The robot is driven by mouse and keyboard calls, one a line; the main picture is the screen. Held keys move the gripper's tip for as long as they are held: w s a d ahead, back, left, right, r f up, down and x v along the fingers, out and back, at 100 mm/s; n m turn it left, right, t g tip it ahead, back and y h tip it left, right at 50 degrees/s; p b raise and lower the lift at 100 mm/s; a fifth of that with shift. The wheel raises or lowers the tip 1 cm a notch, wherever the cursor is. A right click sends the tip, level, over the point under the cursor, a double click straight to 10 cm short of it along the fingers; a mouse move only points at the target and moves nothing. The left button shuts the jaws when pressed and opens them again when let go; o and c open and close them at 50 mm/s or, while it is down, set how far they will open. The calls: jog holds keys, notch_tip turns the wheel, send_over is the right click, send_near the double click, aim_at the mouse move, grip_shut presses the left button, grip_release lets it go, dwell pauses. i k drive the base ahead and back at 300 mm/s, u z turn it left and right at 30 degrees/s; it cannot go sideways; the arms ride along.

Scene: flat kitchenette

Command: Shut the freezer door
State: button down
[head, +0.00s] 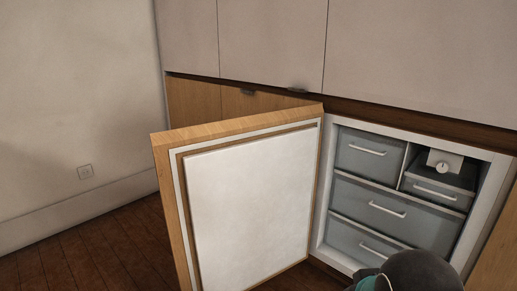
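The freezer door (250,205) stands wide open, swung out to the left of the freezer. Its white inner panel faces me and its wooden edge runs along the top and left. The freezer (333,215) has a white frame and holds several grey drawers (385,205) with white handles, all pushed in. A dark rounded part of my arm shows at the bottom edge, in front of the lower right of the freezer. My gripper's fingers are not visible in the head view.
Pale upper cabinet fronts (270,40) run above the freezer. The dark wooden floor (100,250) left of the door is clear.

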aim_at(238, 195)
jog(key=u, duration=1.9)
jog(key=i, duration=3.6)
jog(key=z, duration=4.25)
jog(key=i, duration=0.45)
jog(key=z, duration=0.1)
